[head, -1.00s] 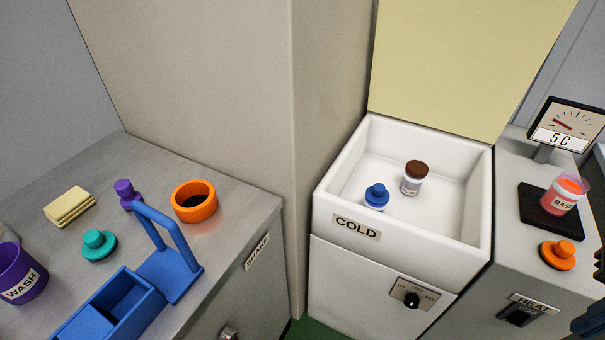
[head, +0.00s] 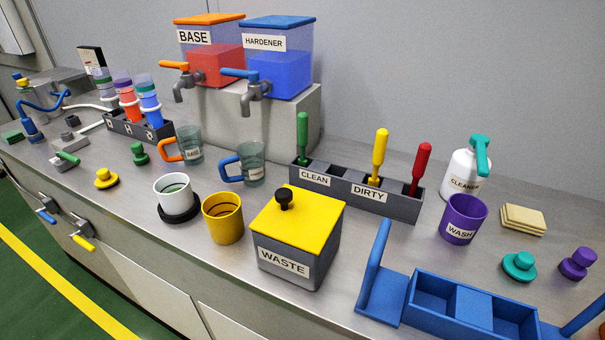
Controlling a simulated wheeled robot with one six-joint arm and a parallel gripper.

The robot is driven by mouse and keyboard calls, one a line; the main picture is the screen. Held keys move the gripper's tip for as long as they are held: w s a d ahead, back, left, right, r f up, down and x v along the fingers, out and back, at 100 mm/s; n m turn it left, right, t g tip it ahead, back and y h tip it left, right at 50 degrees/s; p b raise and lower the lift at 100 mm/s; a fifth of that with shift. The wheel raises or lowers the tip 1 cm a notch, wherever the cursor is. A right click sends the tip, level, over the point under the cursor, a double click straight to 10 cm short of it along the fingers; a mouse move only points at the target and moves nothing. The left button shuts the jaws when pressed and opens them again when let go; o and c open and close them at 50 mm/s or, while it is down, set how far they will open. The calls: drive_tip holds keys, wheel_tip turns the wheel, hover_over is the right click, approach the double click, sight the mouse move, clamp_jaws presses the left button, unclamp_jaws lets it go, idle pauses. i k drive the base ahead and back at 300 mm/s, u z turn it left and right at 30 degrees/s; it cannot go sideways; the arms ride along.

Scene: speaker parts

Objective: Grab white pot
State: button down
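The white pot (head: 174,194) is a small open cup with dark ring lines inside. It stands upright on a round black base (head: 180,214) near the front of the counter, left of the middle of the view. A yellow pot (head: 223,222) with similar rings stands close to its right. My gripper is not seen in the current head view, except possibly a small part at the lower right edge that I cannot identify.
A yellow-lidded WASTE box (head: 297,240) stands right of the yellow pot. Two measuring cups, one with an orange handle (head: 188,146) and one with a blue handle (head: 244,164), stand behind. A yellow knobbed piece (head: 106,178) lies left. The counter's front edge is close to the pots.

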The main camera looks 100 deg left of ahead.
sight(176, 197)
drive_tip(key=u, duration=5.4)
drive_tip(key=i, duration=1.45)
drive_tip(key=z, duration=1.7)
